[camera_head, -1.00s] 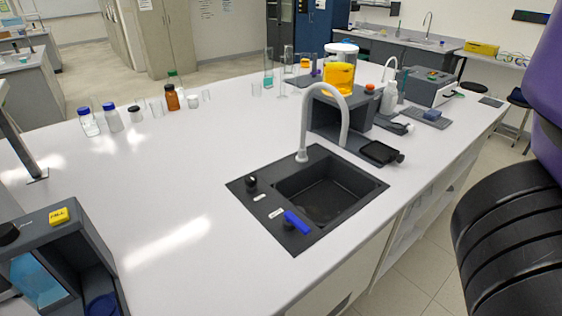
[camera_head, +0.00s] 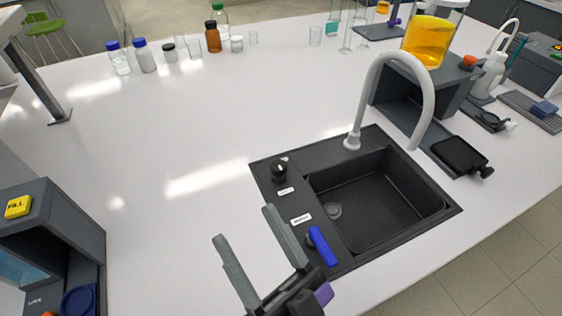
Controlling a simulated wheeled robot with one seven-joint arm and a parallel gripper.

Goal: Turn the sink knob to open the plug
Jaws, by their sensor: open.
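Each has a small white label whose text is too small to read. My gripper (camera_head: 244,223) is open and empty at the bottom centre, its two grey fingers pointing up and left. It appears left of the blue lever and below the black knob in the picture. Whether it touches the bench is unclear.
A grey curved faucet (camera_head: 400,62) rises behind the basin. A dark stand with a beaker of orange liquid (camera_head: 432,40) is at the back right. Bottles (camera_head: 146,55) line the far left edge. A grey unit with a yellow FILL label (camera_head: 18,207) is at left. The middle bench is clear.

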